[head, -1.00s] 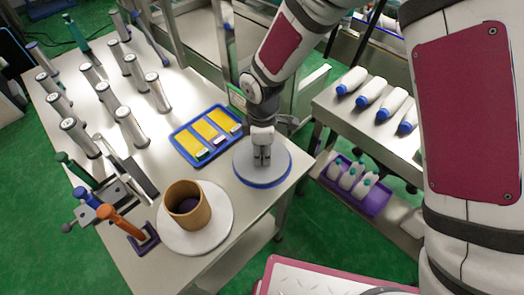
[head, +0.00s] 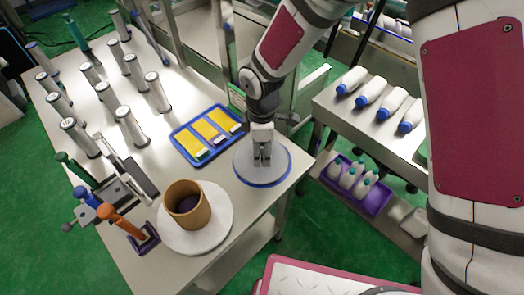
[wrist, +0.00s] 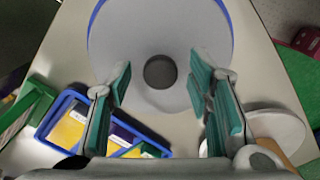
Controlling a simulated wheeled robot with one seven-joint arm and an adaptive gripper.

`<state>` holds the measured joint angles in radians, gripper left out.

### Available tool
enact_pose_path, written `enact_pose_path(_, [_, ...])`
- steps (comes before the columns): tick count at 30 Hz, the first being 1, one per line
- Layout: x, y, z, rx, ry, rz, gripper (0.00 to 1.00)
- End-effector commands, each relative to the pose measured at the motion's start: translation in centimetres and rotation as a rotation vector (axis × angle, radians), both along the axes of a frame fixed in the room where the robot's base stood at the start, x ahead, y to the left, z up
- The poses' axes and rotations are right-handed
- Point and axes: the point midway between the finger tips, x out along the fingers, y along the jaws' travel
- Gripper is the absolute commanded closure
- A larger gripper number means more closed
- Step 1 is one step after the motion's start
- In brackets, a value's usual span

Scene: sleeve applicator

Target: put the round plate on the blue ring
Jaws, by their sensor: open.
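The round plate (head: 278,162) is a light grey disc near the front right corner of the table. The blue ring (head: 262,185) shows as a thin rim around the plate's edge, and the plate lies on it, roughly centred. In the wrist view the plate (wrist: 160,30) has a dark round spot in its middle, and the blue ring (wrist: 231,35) shows along its sides. My gripper (head: 262,160) points down over the plate's middle. In the wrist view my gripper (wrist: 160,72) is open, with its green-padded fingers apart on either side of the dark spot and nothing held.
A blue tray (head: 172,135) with yellow pieces lies behind and left of the plate. A brown cup (head: 202,208) stands on a white disc (head: 220,236) to the front left. Several silver cylinders stand at the left. A bottle shelf (head: 350,116) is to the right.

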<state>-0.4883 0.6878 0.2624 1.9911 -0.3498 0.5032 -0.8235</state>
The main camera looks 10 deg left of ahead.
Motion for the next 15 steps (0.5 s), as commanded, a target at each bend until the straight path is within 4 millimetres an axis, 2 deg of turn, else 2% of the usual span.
enact_pose_path(9, [0.1,0.0,6.6,0.002,-0.003,-0.002,0.54])
enact_pose_path(15, [0.0,0.0,9.5,0.001,-0.001,-0.002,0.54])
